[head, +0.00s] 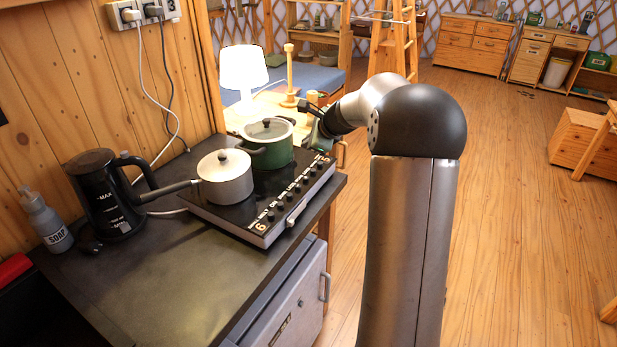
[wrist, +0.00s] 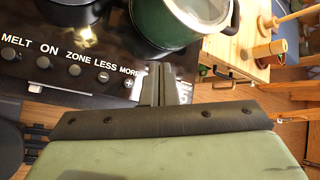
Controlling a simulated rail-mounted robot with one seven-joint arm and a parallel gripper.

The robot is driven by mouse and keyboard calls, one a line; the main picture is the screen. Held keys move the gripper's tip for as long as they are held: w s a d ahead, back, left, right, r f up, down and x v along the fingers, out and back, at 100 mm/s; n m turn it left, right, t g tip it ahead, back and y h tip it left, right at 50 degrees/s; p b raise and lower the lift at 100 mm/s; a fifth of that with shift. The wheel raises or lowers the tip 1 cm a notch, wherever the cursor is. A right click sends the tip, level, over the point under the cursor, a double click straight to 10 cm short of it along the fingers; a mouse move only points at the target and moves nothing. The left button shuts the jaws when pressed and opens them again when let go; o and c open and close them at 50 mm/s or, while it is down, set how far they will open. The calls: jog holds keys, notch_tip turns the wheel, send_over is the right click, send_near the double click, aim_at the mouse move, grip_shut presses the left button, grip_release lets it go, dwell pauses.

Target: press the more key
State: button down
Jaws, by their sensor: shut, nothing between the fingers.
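The hob (head: 262,225) lies on the dark counter, with a row of round dark keys along its front edge. In the wrist view, the more key (wrist: 129,83) is at the right end of the row, below the printed word MORE. The less key (wrist: 102,78) is just left of it. My gripper (wrist: 158,70) is shut and empty, its fingertips just right of the more key in the picture. I cannot tell whether they touch the hob. In the head view, my gripper is partly seen at the hob's far right end, its fingertips not clear.
A green pot (head: 267,148) and a small light saucepan (head: 225,180) stand on the hob, close behind the keys. A black kettle (head: 103,195) and a soap bottle (head: 46,222) stand at left. A lamp (head: 243,70) stands beyond. Open floor lies right.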

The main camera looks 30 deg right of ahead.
jog(key=shift+f, duration=0.1)
jog(key=b, duration=0.7)
send_over(308, 182)
notch_tip(308, 182, down, 9)
jog(key=shift+s+r, duration=0.15)
dwell(1.5)
jog(key=shift+f+b, duration=0.4)
jog(key=shift+b, duration=0.05)
jog(key=shift+f+b, duration=0.35)
jog(key=shift+f, duration=0.1)
dwell(0.5)
jog(key=shift+r, duration=0.1)
jog(key=shift+r+p, duration=0.75)
